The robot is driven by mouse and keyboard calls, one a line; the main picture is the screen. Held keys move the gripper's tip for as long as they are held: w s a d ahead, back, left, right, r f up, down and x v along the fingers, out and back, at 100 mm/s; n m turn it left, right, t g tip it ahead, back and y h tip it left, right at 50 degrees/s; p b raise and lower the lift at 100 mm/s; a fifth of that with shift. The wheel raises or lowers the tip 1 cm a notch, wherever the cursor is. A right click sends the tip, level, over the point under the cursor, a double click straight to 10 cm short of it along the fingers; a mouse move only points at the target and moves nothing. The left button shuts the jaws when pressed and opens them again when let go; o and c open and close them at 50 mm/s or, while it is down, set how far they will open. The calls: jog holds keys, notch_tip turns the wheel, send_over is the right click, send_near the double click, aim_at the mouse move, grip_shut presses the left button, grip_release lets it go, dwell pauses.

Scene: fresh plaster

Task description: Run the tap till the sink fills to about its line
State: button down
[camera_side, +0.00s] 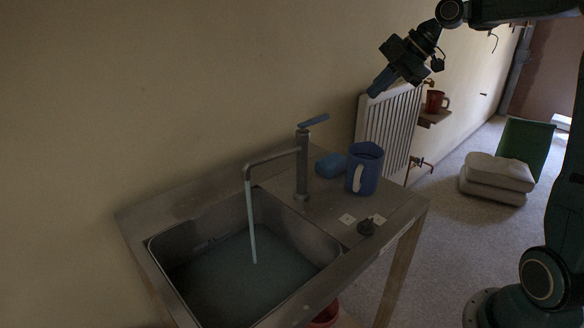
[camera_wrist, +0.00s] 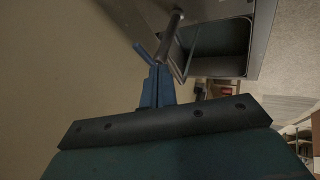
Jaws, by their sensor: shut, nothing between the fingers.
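The grey tap (camera_side: 302,165) stands at the back of the metal sink (camera_side: 325,250), with its blue lever (camera_side: 314,120) tilted up to the right. A stream of water (camera_side: 251,225) runs from the spout into the sink. Water (camera_side: 235,280) covers the sink bottom; a faint dark line (camera_side: 205,244) shows on the back wall, close above the surface. My gripper (camera_side: 376,93) is shut and empty, above and right of the lever, apart from it. In the wrist view its blue fingers (camera_wrist: 158,82) are together, with the lever (camera_wrist: 143,53) beyond them.
A blue mug (camera_side: 365,172) and a blue sponge (camera_side: 331,165) stand right of the tap. A radiator (camera_side: 388,125) and a red mug (camera_side: 435,101) on a shelf are behind. Air above the sink is clear.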

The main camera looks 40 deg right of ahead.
jog(key=r+m+g+h, duration=0.2)
jog(key=m+h, duration=0.2)
jog(key=m, duration=1.2)
send_over(319, 119)
jog(key=w+d, duration=0.2)
jog(key=w, duration=0.1)
jog(key=shift+w+f, duration=0.1)
jog(key=shift+w, duration=0.05)
jog(key=shift+f, duration=0.15)
notch_tip(319, 119, down, 9)
jog(key=shift+s, duration=0.4)
